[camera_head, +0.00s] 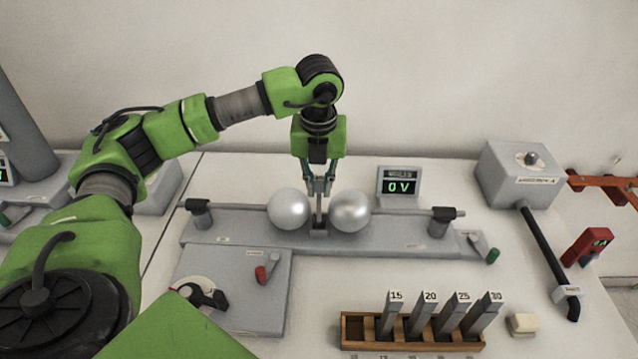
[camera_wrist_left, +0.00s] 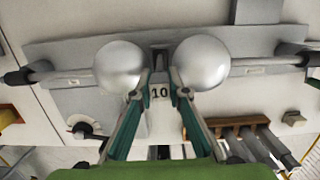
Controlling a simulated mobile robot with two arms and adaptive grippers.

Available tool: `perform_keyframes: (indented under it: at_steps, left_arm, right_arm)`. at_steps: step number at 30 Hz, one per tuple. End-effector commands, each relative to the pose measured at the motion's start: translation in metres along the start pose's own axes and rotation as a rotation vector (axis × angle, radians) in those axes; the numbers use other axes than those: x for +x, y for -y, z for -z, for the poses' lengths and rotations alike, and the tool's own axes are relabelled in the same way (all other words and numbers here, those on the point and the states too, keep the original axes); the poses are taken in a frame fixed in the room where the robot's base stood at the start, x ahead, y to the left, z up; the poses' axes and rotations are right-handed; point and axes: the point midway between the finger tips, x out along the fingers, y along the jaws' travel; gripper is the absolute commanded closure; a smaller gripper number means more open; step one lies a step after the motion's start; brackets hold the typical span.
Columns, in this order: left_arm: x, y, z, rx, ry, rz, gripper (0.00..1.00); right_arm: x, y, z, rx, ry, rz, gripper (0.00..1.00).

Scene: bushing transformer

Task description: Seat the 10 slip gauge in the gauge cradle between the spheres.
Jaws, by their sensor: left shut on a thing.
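My left gripper (camera_head: 320,182) points down over the gap between the two silver spheres, the left sphere (camera_head: 289,208) and the right sphere (camera_head: 350,211). It is shut on the 10 slip gauge (camera_head: 319,203), a thin grey upright block. In the left wrist view the gauge's "10" label (camera_wrist_left: 159,92) shows between the fingers. The gauge's lower end is at the small dark gauge cradle (camera_head: 319,232) on the grey bench between the spheres. I cannot tell whether it is fully down in the cradle. My right gripper is not in view.
A wooden rack (camera_head: 412,343) at the front holds gauges marked 15, 20, 25 and 30, with an empty slot at its left end. A display (camera_head: 400,187) reading 0 V stands behind the right sphere. A white block (camera_head: 523,324) lies right of the rack.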

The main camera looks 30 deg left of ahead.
Motion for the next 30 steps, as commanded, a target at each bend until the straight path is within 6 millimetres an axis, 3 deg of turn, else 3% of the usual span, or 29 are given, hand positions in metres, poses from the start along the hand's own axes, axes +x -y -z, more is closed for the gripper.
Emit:
perform_keyframes:
  at_steps: [1, 2, 3, 4, 18, 30]
  left_arm:
    - [0.003, 0.000, 0.000, 0.000, 0.001, 0.001, 1.00]
    - [0.003, 0.000, 0.001, 0.000, -0.001, 0.000, 0.82]
    - [0.002, 0.000, 0.000, 0.000, 0.000, 0.000, 0.72]
    - [0.002, 0.000, 0.000, 0.000, -0.001, -0.001, 0.68]
    - [-0.006, 0.001, -0.001, 0.000, 0.001, 0.001, 0.68]
    - [-0.090, 0.001, -0.001, 0.000, 0.002, 0.003, 0.68]
  right_arm:
    - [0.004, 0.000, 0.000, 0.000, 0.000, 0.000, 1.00]
    - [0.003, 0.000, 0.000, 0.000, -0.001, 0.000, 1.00]
    - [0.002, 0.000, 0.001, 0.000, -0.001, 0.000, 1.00]
    - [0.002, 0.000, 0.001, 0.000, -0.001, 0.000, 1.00]
    - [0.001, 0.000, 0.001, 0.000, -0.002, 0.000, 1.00]
    - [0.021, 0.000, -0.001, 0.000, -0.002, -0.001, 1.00]
